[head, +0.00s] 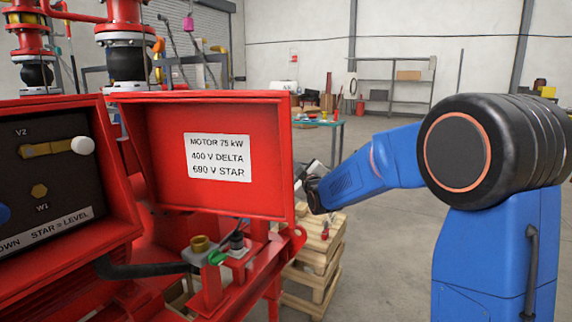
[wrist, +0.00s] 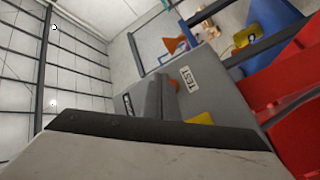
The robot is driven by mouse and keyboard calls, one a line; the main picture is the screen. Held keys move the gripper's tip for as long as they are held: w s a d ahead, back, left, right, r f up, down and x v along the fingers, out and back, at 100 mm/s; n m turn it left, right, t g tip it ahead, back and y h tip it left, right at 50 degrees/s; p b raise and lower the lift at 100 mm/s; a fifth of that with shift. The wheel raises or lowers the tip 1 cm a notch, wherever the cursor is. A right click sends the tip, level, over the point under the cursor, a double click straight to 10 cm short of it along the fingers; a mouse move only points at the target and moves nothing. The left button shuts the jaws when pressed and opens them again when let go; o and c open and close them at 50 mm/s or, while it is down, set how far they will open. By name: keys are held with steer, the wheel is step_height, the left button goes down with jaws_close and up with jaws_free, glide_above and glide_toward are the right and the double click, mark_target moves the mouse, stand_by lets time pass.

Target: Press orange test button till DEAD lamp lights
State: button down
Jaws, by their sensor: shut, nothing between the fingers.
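In the wrist view a grey tester box (wrist: 205,88) carries a white label reading TEST (wrist: 189,77). The orange test button (wrist: 174,86) shows as a small orange patch beside that label, partly hidden by my finger. My gripper (wrist: 157,82) is shut and empty, its tip close to the button; I cannot tell whether it touches. In the head view my gripper (head: 313,190) is just right of the open red lid and partly hidden by it. I cannot make out a lit DEAD lamp in either view.
The open red lid (head: 216,200) with a motor plate stands left of my gripper. A red terminal box (head: 60,170) is further left. Wooden pallets (head: 318,262) are stacked below the gripper. A work table (head: 322,125) and shelving (head: 395,85) stand at the back.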

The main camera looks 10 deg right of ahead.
steer(key=s+d, duration=0.1)
steer(key=d, duration=0.1)
steer(key=s+d, duration=0.2)
stand_by(0.4)
stand_by(0.5)
steer(key=s+d+f+m+g+h, duration=0.1)
steer(key=s+d+f+m+g, duration=0.1)
steer(key=s, duration=1.6)
steer(key=s+d+f+m+g, duration=0.2)
steer(key=s+f+m+g, duration=0.3)
steer(key=s, duration=1.3)
steer(key=s+d+f+m+g+h, duration=0.1)
steer(key=s+f+m+g, duration=0.3)
steer(key=s+f, duration=0.5)
steer(key=s+d+g, duration=0.1)
steer(key=s+g, duration=0.1)
steer(key=s, duration=0.7)
steer(key=shift+s+f+g+h, duration=0.15)
steer(key=shift+f+g+h, duration=0.15)
steer(key=shift+f+g, duration=0.1)
